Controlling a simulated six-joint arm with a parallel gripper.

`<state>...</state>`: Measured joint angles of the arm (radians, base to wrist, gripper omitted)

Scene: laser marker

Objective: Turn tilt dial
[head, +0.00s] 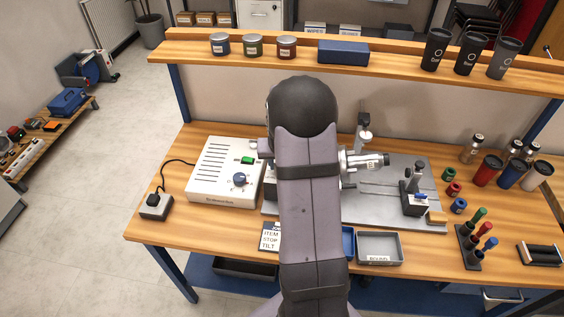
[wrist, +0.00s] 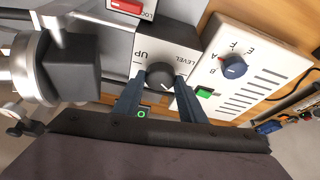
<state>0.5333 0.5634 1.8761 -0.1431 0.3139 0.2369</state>
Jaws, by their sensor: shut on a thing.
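The tilt dial (wrist: 160,74) is a dark round knob on a pale panel (wrist: 180,58) marked UP and LEVEL in the wrist view. My gripper (wrist: 160,80) is shut on it, one blue-grey finger on each side. The dial's white mark points roughly between the two labels, but its exact setting is hard to read. In the head view my arm hides both the dial and my gripper.
A white control box (head: 218,184) with a blue knob (head: 240,179) and green switch (head: 247,160) stands left of my arm. The rotary chuck (head: 364,162) is close by on the right. A job card (head: 269,240) and grey tray (head: 381,237) lie in front.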

